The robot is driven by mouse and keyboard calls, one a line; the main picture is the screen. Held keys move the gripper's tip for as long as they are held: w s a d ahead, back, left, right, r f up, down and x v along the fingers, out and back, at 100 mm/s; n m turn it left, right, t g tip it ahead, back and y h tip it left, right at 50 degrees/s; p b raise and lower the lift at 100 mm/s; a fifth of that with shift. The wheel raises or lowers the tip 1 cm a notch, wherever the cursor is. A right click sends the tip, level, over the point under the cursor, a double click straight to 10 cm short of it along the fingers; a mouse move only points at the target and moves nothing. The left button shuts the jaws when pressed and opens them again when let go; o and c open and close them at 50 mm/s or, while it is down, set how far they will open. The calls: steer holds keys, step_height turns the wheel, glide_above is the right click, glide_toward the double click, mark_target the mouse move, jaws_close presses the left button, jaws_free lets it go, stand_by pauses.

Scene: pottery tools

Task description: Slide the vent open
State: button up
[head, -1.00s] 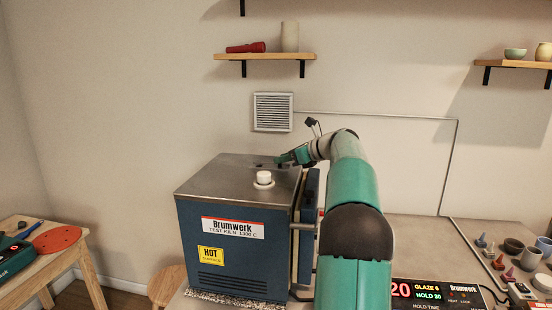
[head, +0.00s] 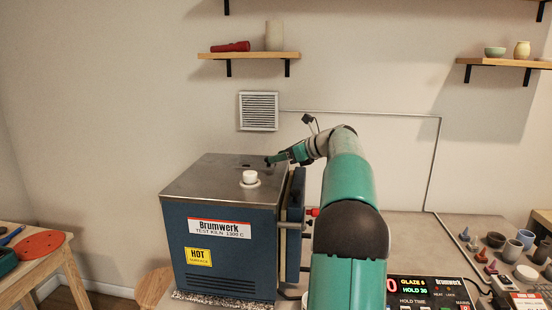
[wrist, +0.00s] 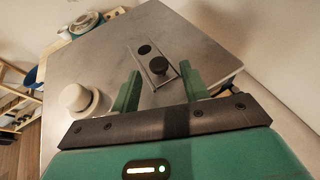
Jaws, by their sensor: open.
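The vent slide (wrist: 151,64) is a narrow metal strip on top of the blue kiln (head: 226,262). I cannot tell if that spot is an open hole. In the head view my gripper (head: 270,160) is low over the kiln top's back right; contact cannot be told.
A white plug (head: 250,178) sits on the kiln top, left of my gripper in the wrist view. A wall grille (head: 258,111) and a shelf (head: 248,56) are behind. A control box (head: 428,292) and small pots (head: 496,240) stand on the bench at right.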

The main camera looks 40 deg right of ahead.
steer(key=v, duration=1.1)
steer(key=shift+s, duration=0.1)
steer(key=w+a+n+g, duration=0.1)
steer(key=a+n, duration=0.1)
steer(key=a, duration=0.4)
steer(key=w+a+f+n+g, duration=0.1)
steer(key=a+n, duration=0.2)
steer(key=a, duration=0.3)
steer(key=w+a+n+g, duration=0.1)
steer(key=w+a+n, duration=0.1)
steer(key=a, duration=0.5)
steer(key=shift+f, duration=0.3)
steer(key=s+a+f+n+g, duration=0.1)
steer(key=s+a+f+n, duration=0.3)
steer(key=a, duration=0.4)
steer(key=s+a+f+n+g+h, duration=0.1)
steer(key=s+a+f+n+g, duration=0.15)
steer(key=a+n, duration=0.45)
steer(key=s+a+f+n+g, duration=0.1)
steer(key=s+a+f+n, duration=0.25)
steer(key=a, duration=0.65)
steer(key=s+a+f+n+h, duration=0.2)
steer(key=s+a+f+n, duration=0.4)
steer(key=s+n, duration=0.5)
step_height(320, 180, down, 2)
steer(key=shift+s+f, duration=0.2)
steer(key=shift+f, duration=0.05)
